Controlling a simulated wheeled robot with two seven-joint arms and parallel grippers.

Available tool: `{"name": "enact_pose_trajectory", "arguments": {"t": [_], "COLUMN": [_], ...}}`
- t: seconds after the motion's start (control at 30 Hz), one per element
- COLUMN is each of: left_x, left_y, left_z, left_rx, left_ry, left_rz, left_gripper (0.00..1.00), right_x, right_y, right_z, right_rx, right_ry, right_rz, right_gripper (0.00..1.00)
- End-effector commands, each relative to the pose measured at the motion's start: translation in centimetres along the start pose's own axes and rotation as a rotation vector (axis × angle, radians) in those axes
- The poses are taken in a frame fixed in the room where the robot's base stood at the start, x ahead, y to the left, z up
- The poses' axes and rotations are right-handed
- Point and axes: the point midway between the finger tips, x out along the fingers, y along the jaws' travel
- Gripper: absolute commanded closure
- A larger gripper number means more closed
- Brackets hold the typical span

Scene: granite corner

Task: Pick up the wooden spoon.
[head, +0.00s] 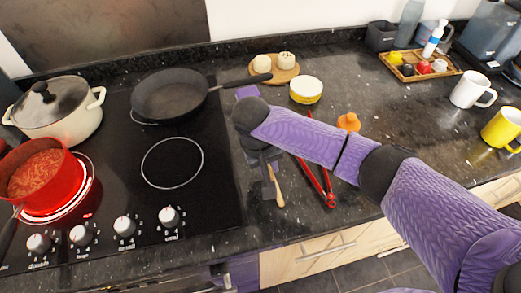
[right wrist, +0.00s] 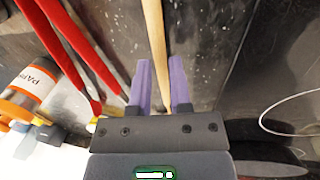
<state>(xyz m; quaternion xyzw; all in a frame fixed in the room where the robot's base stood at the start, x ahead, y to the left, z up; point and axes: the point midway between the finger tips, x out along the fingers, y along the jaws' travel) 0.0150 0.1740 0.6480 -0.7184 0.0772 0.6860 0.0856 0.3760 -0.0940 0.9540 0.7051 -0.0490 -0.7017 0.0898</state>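The wooden spoon (head: 280,196) lies on the dark granite counter just right of the cooktop. In the head view only part of its pale handle shows; my right arm and gripper hide the rest. In the right wrist view the handle (right wrist: 154,30) runs down between the two purple fingers of my right gripper (right wrist: 161,64). The fingers stand apart, with a gap beside the handle, so the gripper is open. In the head view the right gripper (head: 270,184) is over the spoon. The spoon's head is not seen.
Red tongs (head: 322,180) lie close right of the spoon. An orange-topped item (head: 348,122) and a yellow-white tin (head: 306,90) stand behind. The cooktop at left bears a pan (head: 168,93), a lidded pot (head: 58,115) and a red saucepan (head: 38,170). Mugs stand at right.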

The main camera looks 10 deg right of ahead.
Motion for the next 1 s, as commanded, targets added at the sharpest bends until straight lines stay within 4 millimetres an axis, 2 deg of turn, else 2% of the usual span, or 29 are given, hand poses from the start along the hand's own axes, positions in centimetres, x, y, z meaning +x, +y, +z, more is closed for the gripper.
{"name": "enact_pose_trajectory", "arguments": {"t": [0.03, 0.1, 0.3, 0.33, 0.43, 0.83, 0.93, 1.0], "left_x": [0.6, 0.7, 0.6, 0.6, 0.6, 0.5, -0.1, -0.9], "left_y": [0.1, 0.1, -0.2, -0.3, -0.7, -0.8, -0.7, -0.6], "left_z": [0.1, 0.1, 0.0, 0.0, 0.0, -0.1, -0.2, -0.3], "left_rx": [-0.001, -0.001, 0.002, 0.003, 0.006, 0.005, 0.004, 0.004], "left_ry": [-0.002, -0.002, 0.001, 0.001, 0.003, 0.004, 0.006, 0.007], "left_rz": [0.001, 0.001, -0.003, -0.005, -0.011, -0.012, -0.010, -0.010], "left_gripper": [0.41, 0.41, 0.41, 0.41, 0.41, 0.41, 0.41, 0.41], "right_x": [1.2, 1.7, 1.7, 1.7, 1.6, 1.6, 0.3, -1.5], "right_y": [0.0, 0.0, 0.1, 0.1, 0.1, 0.0, 0.3, 0.6], "right_z": [0.0, 0.0, 0.0, 0.0, 0.0, 0.0, 0.0, 0.0], "right_rx": [0.001, 0.001, 0.000, 0.000, 0.000, 0.000, 0.000, 0.000], "right_ry": [-0.002, -0.001, 0.001, 0.001, 0.001, 0.001, 0.003, 0.005], "right_rz": [0.002, 0.002, 0.001, 0.001, 0.000, 0.000, -0.001, -0.002], "right_gripper": [0.76, 0.76, 0.76, 0.78, 0.99, 1.00, 1.00, 1.00]}}
